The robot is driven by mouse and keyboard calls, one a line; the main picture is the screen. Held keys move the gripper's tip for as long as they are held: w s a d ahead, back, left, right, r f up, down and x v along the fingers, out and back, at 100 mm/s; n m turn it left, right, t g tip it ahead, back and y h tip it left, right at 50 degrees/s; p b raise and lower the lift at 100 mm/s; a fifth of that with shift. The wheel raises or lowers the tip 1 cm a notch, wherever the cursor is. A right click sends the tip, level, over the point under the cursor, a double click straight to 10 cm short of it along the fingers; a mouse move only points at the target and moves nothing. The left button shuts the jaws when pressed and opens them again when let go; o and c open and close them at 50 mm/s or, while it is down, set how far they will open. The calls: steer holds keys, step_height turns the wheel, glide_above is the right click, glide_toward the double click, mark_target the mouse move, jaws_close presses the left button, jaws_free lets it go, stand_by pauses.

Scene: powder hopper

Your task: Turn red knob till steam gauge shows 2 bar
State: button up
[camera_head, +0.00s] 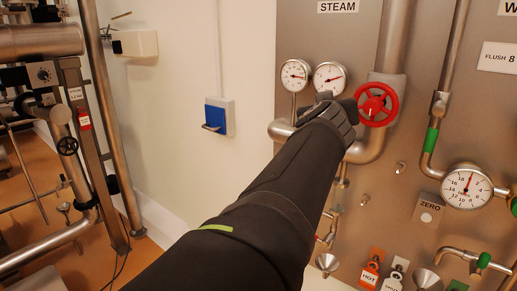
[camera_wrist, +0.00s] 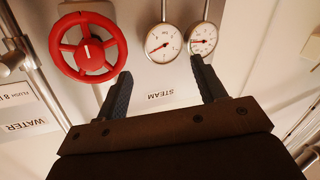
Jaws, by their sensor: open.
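The red knob (camera_head: 377,104) is a spoked handwheel on the steel panel under the STEAM label. It also shows in the wrist view (camera_wrist: 88,47) at the upper left, with a white mark on its hub. Two round dials with red needles are beside it: the nearer gauge (camera_head: 329,77) and the farther gauge (camera_head: 295,75). Their numbers are too small to read, and I cannot tell which is the steam gauge. My gripper (camera_wrist: 161,68) is open and empty, its fingers apart below the gauges in the wrist view. The wheel lies outside the fingers, left of the left one.
A larger dial (camera_head: 467,186) with a red needle is at the right, near a ZERO button (camera_head: 427,217). Pipes run around the wheel and down the panel. Hanging tags (camera_head: 369,274) and funnels are at the bottom. A blue wall box (camera_head: 216,117) is at the left.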

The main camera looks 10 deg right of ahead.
steer(key=w+a+f+m+g+h, duration=0.1)
steer(key=w+a+f+m+h, duration=0.2)
steer(key=a+f+m, duration=0.5)
steer(key=w+a+f+m+g+h, duration=0.2)
steer(key=w+a+f+m+h, duration=0.15)
steer(key=a+f+m, duration=0.5)
steer(key=w+d+f+n, duration=0.2)
steer(key=w+d, duration=1)
steer(key=d, duration=0.2)
steer(key=shift+w+d, duration=0.15)
steer(key=shift+w, duration=0.05)
steer(key=shift+y, duration=0.25)
steer(key=shift+c, duration=0.4)
steer(key=c, duration=0.9)
steer(key=shift+r, duration=0.1)
